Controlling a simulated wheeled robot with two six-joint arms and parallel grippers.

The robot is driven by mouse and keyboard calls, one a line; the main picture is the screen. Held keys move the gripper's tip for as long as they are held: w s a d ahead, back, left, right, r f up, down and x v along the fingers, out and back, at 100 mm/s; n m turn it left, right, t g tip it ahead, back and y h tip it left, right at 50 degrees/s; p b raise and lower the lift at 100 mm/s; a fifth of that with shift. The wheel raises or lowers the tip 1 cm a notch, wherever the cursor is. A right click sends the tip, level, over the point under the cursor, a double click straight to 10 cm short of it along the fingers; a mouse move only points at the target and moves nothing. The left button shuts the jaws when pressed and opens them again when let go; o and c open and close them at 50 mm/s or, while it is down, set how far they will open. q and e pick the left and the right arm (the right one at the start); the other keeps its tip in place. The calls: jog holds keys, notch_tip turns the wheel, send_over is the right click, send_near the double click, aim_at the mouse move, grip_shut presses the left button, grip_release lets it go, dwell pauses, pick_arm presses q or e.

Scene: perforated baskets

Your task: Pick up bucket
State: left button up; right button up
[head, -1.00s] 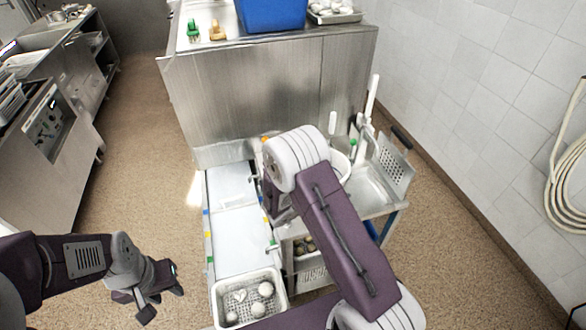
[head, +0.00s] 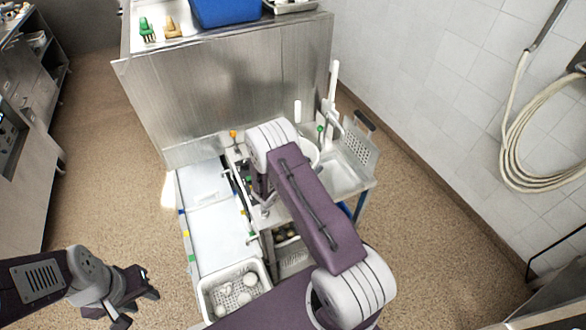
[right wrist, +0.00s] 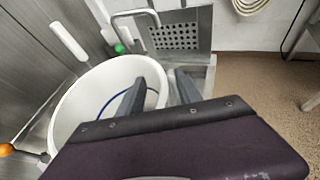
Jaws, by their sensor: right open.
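The bucket (right wrist: 88,102) is white, round and open-topped, with a blue curved line inside. In the head view only a strip of the bucket (head: 309,150) shows beside my right wrist. My right gripper (right wrist: 159,78) is open and empty. In the right wrist view, one finger crosses in front of the bucket and the other lies just past its right rim. Whether either finger touches it cannot be told. In the head view my right fingers are mostly hidden by the arm. My left gripper (head: 139,302) is open and empty over the floor at lower left.
A perforated plate (head: 358,144) and a metal sink stand right of the bucket. A white counter (head: 213,235) lies to the left, with a perforated basket (head: 264,275) of pale round items at its front. A steel cabinet (head: 235,85) stands behind. Floor is clear at left.

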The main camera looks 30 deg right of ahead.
jog(key=shift+d+f, duration=0.15)
jog(key=shift+d, duration=0.05)
jog(key=shift+c, duration=0.5)
jog(key=shift+a, duration=0.1)
grip_shut()
dwell(0.7)
